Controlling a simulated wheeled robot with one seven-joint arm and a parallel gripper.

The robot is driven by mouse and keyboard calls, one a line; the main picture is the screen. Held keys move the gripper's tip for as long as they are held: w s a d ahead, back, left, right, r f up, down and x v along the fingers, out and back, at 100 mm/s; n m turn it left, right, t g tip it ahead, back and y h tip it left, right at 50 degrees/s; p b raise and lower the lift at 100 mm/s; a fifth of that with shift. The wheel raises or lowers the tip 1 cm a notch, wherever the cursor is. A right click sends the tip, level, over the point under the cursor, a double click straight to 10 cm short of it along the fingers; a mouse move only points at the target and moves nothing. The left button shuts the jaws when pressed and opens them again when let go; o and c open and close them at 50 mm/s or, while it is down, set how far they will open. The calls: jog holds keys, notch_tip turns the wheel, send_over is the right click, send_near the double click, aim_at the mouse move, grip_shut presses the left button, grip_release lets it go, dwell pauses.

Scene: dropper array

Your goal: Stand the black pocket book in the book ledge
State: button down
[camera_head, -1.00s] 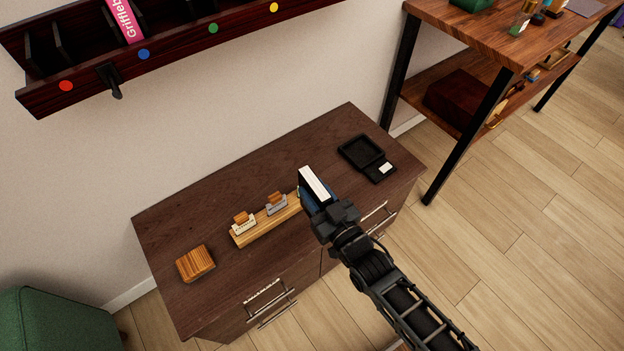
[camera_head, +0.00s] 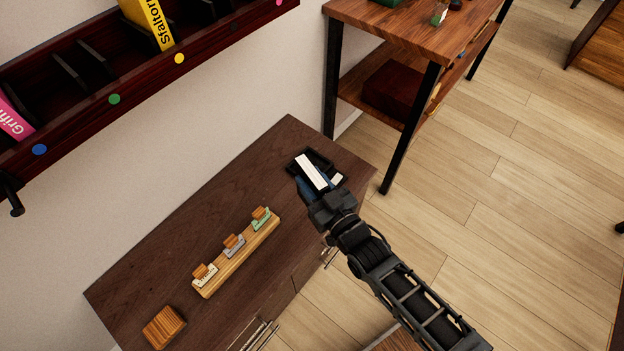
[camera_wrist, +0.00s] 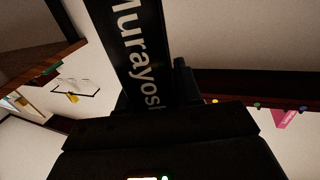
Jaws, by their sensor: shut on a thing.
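My gripper (camera_head: 322,197) is shut on the black pocket book. In the head view the book (camera_head: 312,172) shows mostly its white page edge, held up above the right end of the dark cabinet. In the wrist view the book's black cover (camera_wrist: 138,45) fills the upper middle, with white letters reading "Murayos", the rest hidden. The book ledge (camera_head: 150,100) is the dark red wall shelf with dividers and coloured dots at the upper left. It holds a pink book (camera_head: 12,118) and a yellow book (camera_head: 150,20), with empty slots between them. My gripper is well apart from the ledge.
On the cabinet (camera_head: 190,245) stand a wooden rack (camera_head: 238,258) with several small stamp-like pieces, a wooden block (camera_head: 164,327) and a black scale (camera_head: 325,158) partly behind the book. A wooden shelf table (camera_head: 400,30) stands to the right. A dark hook (camera_head: 14,198) hangs under the ledge.

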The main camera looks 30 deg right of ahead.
notch_tip(320, 180, up, 2)
jog(key=shift+s+a+r+p, duration=0.1)
jog(key=shift+p, duration=0.6)
jog(key=shift+s+a, duration=0.1)
jog(key=shift+s, duration=0.1)
jog(key=shift+w+d, duration=0.15)
jog(key=shift+d, duration=0.05)
